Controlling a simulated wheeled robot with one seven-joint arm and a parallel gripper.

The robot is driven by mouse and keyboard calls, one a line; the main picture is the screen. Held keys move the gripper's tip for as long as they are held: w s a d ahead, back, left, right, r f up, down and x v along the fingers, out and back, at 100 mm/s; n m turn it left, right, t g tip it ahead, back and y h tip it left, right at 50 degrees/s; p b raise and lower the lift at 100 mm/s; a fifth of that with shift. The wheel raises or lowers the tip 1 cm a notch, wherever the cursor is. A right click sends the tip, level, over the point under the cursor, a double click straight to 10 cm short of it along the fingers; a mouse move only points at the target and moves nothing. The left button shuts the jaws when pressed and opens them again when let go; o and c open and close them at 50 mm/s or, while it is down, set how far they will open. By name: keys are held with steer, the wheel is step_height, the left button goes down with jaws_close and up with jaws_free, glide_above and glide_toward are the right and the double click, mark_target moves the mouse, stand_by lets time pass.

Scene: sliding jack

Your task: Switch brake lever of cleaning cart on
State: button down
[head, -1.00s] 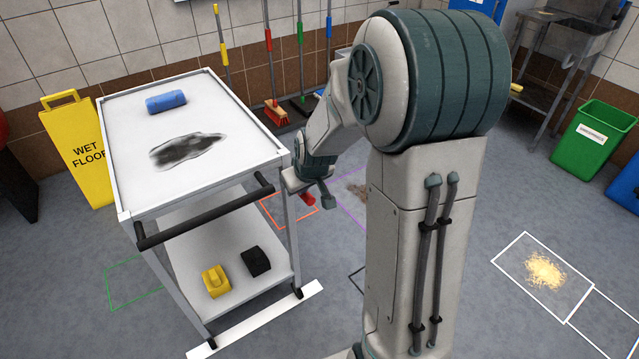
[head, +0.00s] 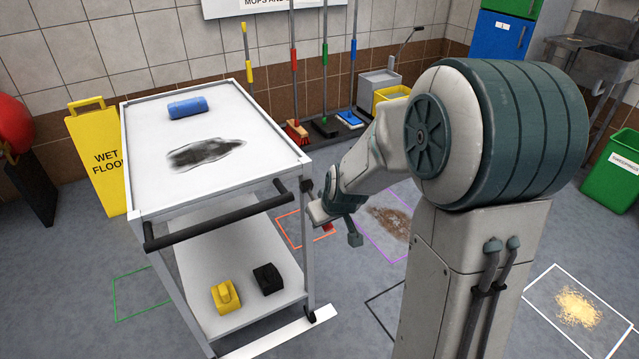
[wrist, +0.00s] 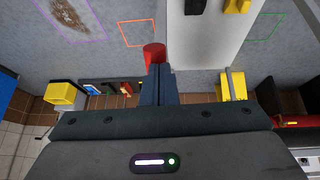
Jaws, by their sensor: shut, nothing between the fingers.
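The cleaning cart (head: 310,240) has a white top, a lower shelf and a black push bar (head: 215,222). In the head view it stands left of my arm. My gripper (head: 309,194) is at the cart's right front side, just beyond the bar's end. A small red piece (head: 327,227) shows just under my gripper. In the wrist view a red cylinder (wrist: 154,54) shows right at the tips of my shut fingers (wrist: 160,72). It may be the brake lever's grip; its mounting is hidden, and I cannot tell whether the fingers touch it.
A blue roll (head: 190,108) and a dark stain (head: 205,153) are on the cart top. A yellow block (head: 226,297) and a black block (head: 268,279) sit on the lower shelf. A yellow wet-floor sign (head: 97,160) stands left. Brooms line the back wall.

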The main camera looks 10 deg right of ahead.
stand_by(0.6)
steer(key=s+d+r+p, duration=0.1)
steer(key=s+r+p, duration=0.2)
steer(key=s+r, duration=0.6)
steer(key=shift+s+r, duration=0.15)
steer(key=shift+s, duration=0.25)
steer(key=shift+d, duration=0.1)
steer(key=s+r+m+g+p, duration=0.3)
steer(key=s+r+p, duration=0.9)
steer(key=r, duration=0.4)
steer(key=shift+s+a+r+m+h+p, duration=0.2)
steer(key=shift+s+a+m+h+p, duration=0.2)
steer(key=shift+p, duration=0.2)
